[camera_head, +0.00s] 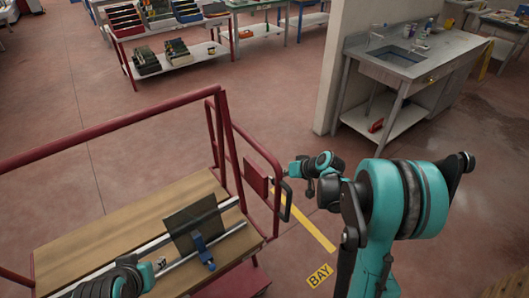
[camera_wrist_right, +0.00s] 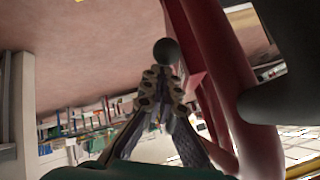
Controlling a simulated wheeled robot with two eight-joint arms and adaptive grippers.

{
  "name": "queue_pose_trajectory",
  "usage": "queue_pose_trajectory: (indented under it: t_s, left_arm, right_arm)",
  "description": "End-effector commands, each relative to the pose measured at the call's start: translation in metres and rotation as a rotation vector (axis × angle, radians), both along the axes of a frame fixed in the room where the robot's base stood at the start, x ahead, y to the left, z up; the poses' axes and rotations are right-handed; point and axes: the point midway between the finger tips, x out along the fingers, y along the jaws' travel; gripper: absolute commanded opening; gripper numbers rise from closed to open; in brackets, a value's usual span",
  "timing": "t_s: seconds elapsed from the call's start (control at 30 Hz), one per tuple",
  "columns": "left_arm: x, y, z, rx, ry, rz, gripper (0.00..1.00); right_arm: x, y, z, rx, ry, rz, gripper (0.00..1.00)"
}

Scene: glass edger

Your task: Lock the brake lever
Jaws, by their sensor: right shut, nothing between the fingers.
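The red cart (camera_head: 175,100) has a wooden deck and tubular red rails. My right gripper (camera_head: 285,177) is shut and empty by that plate. In the right wrist view, a dark round knob (camera_wrist_right: 166,51), apparently the brake lever's, shows just beyond the tips of the right gripper (camera_wrist_right: 163,78); whether they touch I cannot tell. The lever's shaft is hidden. My left gripper (camera_head: 158,264) is low at the left, by the deck; its fingers are unclear.
A dark panel (camera_head: 195,222) stands on metal rails on the deck, with a blue clamp (camera_head: 202,250) at it. A red rail (camera_wrist_right: 235,90) runs close beside my right gripper. A sink bench (camera_head: 400,62) and a shelf rack (camera_head: 165,63) stand behind. The floor between is clear.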

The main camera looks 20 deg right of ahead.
Motion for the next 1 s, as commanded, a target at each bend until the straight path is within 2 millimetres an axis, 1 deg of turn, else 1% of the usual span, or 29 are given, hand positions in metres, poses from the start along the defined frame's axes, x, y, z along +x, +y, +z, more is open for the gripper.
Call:
queue_pose_trajectory:
  t_s: [0.03,0.1,0.47,0.87,1.0]
  left_arm:
    - [0.000,0.000,-0.005,0.000,0.000,0.000,0.40]
    - [0.000,0.000,-0.007,0.000,0.000,0.000,0.40]
    - [0.000,0.000,-0.012,0.000,0.000,0.000,0.40]
    - [0.000,0.000,-0.013,0.000,0.000,0.000,0.40]
    - [0.000,0.000,-0.009,0.000,0.000,0.000,0.40]
  right_arm:
    - [-0.002,-0.001,-0.005,0.000,0.001,0.000,0.00]
    - [-0.004,-0.001,-0.008,0.000,0.001,0.000,0.00]
    - [-0.010,-0.002,-0.016,-0.001,0.007,0.004,0.00]
    - [-0.011,-0.002,-0.018,-0.004,0.009,0.005,0.00]
    - [-0.009,-0.001,-0.012,-0.005,0.008,0.006,0.00]
